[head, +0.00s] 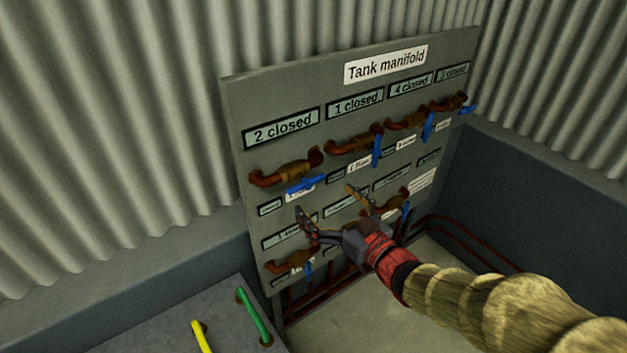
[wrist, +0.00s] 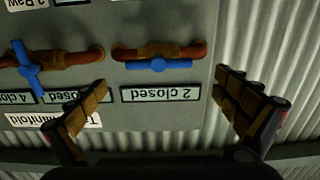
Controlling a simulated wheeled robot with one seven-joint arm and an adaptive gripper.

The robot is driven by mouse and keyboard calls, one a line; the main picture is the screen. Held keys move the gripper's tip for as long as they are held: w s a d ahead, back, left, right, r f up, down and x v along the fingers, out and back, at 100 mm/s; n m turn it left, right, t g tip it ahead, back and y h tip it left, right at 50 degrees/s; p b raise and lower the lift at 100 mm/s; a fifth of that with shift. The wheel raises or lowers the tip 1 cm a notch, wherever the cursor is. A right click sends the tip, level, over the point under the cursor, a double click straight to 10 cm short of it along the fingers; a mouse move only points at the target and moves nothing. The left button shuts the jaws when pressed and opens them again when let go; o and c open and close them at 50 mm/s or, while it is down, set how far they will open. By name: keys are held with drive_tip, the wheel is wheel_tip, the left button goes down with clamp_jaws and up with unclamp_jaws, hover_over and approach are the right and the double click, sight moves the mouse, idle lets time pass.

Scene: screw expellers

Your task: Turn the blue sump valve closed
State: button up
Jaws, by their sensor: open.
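The blue-handled valves sit on brown pipes on a grey panel (head: 240,130) titled "Tank manifold". Their small name labels are too blurred to tell which is the sump valve. Under "2 closed", a blue handle (head: 305,184) lies along its pipe; it also shows in the wrist view (wrist: 158,65). The neighbouring handle (head: 376,150) stands across its pipe. Lower handles show at the left (head: 308,272) and right (head: 405,210). My gripper (head: 325,200) is open and empty in front of the panel, hiding part of its lower middle. In the wrist view, its fingers (wrist: 160,85) are spread either side of the "2 closed" display.
A grey box (head: 180,320) with green and yellow handles stands at the front left. Red pipes (head: 470,240) run low on the right. Corrugated walls (head: 100,100) rise behind, above a low grey ledge. Floor between is clear.

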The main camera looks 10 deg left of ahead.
sight(309, 184)
drive_tip(key=x, duration=0.7)
drive_tip(key=shift+w+a, duration=0.15)
drive_tip(key=shift+w, duration=0.15)
drive_tip(key=c, duration=0.3)
drive_tip(key=c, duration=0.8)
drive_tip(key=shift+c, duration=0.2)
